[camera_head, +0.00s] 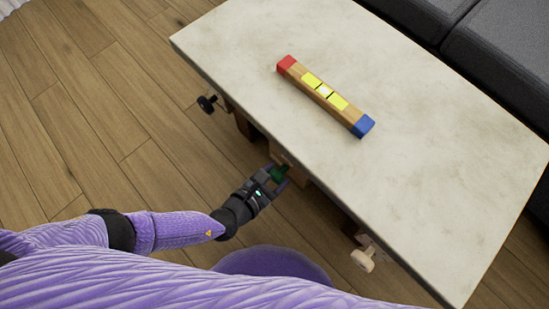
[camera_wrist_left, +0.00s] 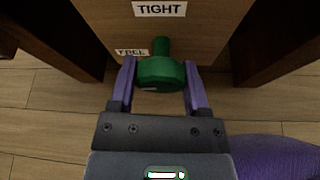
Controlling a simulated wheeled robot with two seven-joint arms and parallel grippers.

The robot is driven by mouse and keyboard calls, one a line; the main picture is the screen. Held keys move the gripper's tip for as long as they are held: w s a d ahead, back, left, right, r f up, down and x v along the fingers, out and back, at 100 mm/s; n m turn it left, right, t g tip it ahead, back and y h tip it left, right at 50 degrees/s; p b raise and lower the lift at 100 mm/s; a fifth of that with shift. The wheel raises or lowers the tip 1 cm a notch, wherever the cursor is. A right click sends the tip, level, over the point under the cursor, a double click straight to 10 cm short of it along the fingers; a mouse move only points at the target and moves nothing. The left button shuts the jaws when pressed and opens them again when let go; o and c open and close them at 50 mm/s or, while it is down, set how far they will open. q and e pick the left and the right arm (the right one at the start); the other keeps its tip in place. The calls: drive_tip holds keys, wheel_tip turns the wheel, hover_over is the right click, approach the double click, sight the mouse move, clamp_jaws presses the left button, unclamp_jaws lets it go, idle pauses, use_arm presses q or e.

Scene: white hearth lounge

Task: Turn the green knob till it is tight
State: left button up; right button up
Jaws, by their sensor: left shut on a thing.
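The green knob (camera_wrist_left: 160,72) sits on a short green stem on a wooden panel (camera_wrist_left: 208,28) under the table edge. A "TIGHT" label (camera_wrist_left: 160,9) is above the knob and a "FREE" label (camera_wrist_left: 132,53) is to its left. My left gripper (camera_wrist_left: 160,86) has one purple finger on each side of the knob and is shut on it. My right gripper is not in view.
A black knob (camera_head: 207,104) and a cream knob (camera_head: 363,260) stick out from the same table side, left and right. A spirit level (camera_head: 325,91) with red and blue ends lies on the pale tabletop (camera_head: 420,160). A dark sofa (camera_head: 500,45) stands behind.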

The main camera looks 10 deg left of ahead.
use_arm(q)
drive_tip(key=shift+m+t+y, duration=0.3)
drive_tip(key=shift+m+y, duration=0.2)
drive_tip(key=shift+m, duration=0.2)
drive_tip(key=shift+d+m+t, duration=0.1)
drive_tip(key=shift+m+t, duration=0.3)
drive_tip(key=shift+m, duration=0.3)
drive_tip(key=shift+y, duration=0.3)
drive_tip(key=o, duration=1.3)
